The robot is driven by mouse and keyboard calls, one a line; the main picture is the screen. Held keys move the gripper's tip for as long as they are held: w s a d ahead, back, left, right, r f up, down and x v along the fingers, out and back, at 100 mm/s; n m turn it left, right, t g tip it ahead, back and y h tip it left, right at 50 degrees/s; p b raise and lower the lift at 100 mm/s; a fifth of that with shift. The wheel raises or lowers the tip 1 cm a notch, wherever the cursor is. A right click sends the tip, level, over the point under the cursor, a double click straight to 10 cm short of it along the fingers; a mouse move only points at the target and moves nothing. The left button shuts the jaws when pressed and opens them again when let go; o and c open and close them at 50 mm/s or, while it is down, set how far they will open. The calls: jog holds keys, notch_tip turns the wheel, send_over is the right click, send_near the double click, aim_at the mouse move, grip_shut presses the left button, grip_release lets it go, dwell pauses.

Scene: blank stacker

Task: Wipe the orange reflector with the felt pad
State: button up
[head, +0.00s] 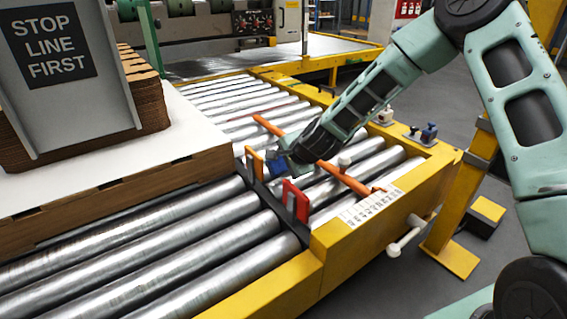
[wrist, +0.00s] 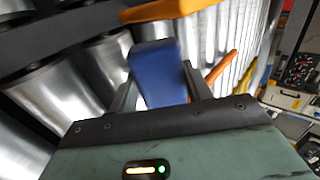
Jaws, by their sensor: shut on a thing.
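The orange reflector (head: 254,163) is a small upright plate on the dark crossbar over the rollers. It also shows at the top of the wrist view (wrist: 168,9). My gripper (head: 281,161) is just right of it, low over the rollers. It is shut on the blue felt pad (wrist: 158,72), which sticks out between the two fingers toward the reflector. The pad also shows in the head view (head: 275,164), close beside the reflector. I cannot tell whether pad and reflector touch.
A red upright piece (head: 296,201) stands nearer on the same dark crossbar (head: 268,196). An orange rod (head: 349,181) lies across the rollers behind my gripper. A pallet with stacked board (head: 150,100) and a grey sign (head: 62,70) stand left. A yellow frame (head: 345,232) edges the conveyor.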

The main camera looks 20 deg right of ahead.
jog(key=shift+s+a, duration=0.2)
jog(key=shift+a, duration=0.3)
jog(key=shift+s+a, duration=0.15)
jog(key=shift+a, duration=0.35)
jog(key=shift+w+p, duration=0.1)
jog(key=shift+p, duration=0.2)
